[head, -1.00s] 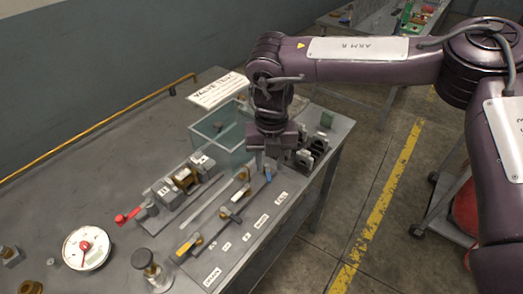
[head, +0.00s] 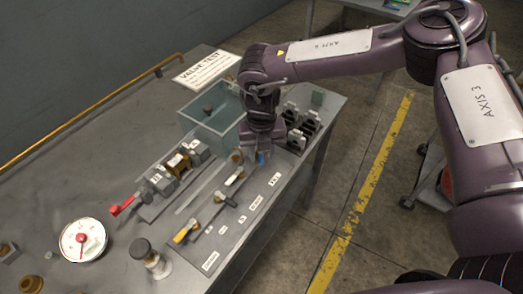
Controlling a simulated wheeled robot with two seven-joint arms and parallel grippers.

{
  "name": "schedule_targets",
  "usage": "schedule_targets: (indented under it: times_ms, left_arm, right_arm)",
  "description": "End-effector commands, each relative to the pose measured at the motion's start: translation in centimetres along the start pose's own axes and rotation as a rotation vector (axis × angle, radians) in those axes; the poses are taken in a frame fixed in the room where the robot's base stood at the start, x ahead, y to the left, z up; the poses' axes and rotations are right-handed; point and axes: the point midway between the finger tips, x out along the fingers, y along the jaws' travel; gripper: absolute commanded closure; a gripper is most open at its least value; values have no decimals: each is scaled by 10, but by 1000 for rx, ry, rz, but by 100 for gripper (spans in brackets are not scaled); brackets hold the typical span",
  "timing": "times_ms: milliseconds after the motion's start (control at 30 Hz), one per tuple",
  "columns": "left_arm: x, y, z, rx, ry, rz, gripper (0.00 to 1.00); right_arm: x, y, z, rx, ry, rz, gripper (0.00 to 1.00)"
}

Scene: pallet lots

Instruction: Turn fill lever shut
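A valve panel (head: 205,232) lies along the table's front edge with three levers in a row. The nearest lever has a yellow handle (head: 182,235), the middle one a pale and dark handle (head: 226,199), and the farthest a blue handle (head: 262,157). The small labels beside them are too blurred to read surely, so I cannot confirm which says fill. My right gripper (head: 260,152) points down at the blue lever. Its fingers overlap the blue handle and hide most of it; I cannot tell whether they grip it. My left gripper is out of view.
A clear open tank (head: 200,128) stands just behind the gripper. Dark blocks (head: 297,140) stand right of it. A red-handled valve row (head: 122,206), a round gauge (head: 82,240) and a capped cylinder (head: 152,262) occupy the left. A valve test sign (head: 207,68) is at the back.

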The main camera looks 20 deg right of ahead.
Motion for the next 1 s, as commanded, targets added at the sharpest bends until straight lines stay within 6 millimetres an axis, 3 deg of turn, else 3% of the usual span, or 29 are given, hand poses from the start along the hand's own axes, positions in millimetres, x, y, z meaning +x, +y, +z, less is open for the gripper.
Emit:
schedule_targets:
  times_ms: [100, 367, 733, 1000]
  left_arm:
    - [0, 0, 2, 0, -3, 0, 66]
    - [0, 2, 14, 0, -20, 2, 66]
    - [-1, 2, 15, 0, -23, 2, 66]
    - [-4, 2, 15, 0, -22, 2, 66]
  right_arm:
    - [0, 0, 0, 0, 0, 0, 68]
    - [0, 0, 0, 0, 0, 0, 100]
    - [0, 2, 0, 43, 1, 0, 100]
    - [-1, 9, 1, 210, 2, 2, 100]
